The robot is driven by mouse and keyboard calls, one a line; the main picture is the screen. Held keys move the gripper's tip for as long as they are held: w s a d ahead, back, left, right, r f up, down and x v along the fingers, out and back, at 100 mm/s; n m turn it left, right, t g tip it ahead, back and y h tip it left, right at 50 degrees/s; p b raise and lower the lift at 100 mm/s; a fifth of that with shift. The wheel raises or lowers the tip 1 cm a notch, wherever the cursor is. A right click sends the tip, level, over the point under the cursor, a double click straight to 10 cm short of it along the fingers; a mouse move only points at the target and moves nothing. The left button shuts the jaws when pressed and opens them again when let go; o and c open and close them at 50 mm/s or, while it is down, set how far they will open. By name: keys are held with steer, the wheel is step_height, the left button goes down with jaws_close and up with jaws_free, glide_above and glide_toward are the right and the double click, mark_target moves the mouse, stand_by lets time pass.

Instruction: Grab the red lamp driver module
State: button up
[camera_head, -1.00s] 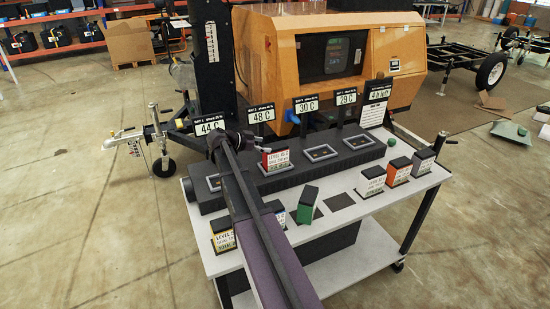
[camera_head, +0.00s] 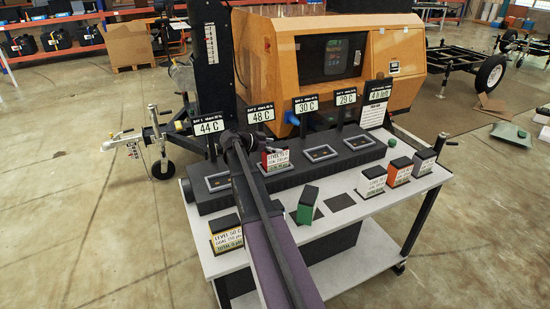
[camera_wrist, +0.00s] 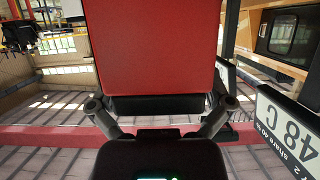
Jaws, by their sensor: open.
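The red lamp driver module (camera_head: 277,158), with a white label and dark top, stands in the dock bay under the 48 C sign. In the wrist view its red face (camera_wrist: 150,45) fills the upper middle, with a dark end (camera_wrist: 155,106) below it. My gripper (camera_wrist: 162,104) is open, with one finger on either side of that dark end. I cannot tell whether the fingers touch it. In the head view my gripper is small and dark, close to the module's left side, and my arm hides part of the dock.
The 48 C sign (camera_wrist: 290,130) rises close beside my gripper.

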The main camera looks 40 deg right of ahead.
steer(key=c, duration=1.2)
steer(key=shift+r, duration=0.2)
step_height(320, 180, up, 10)
steer(key=p, duration=1)
steer(key=shift+f, duration=0.2)
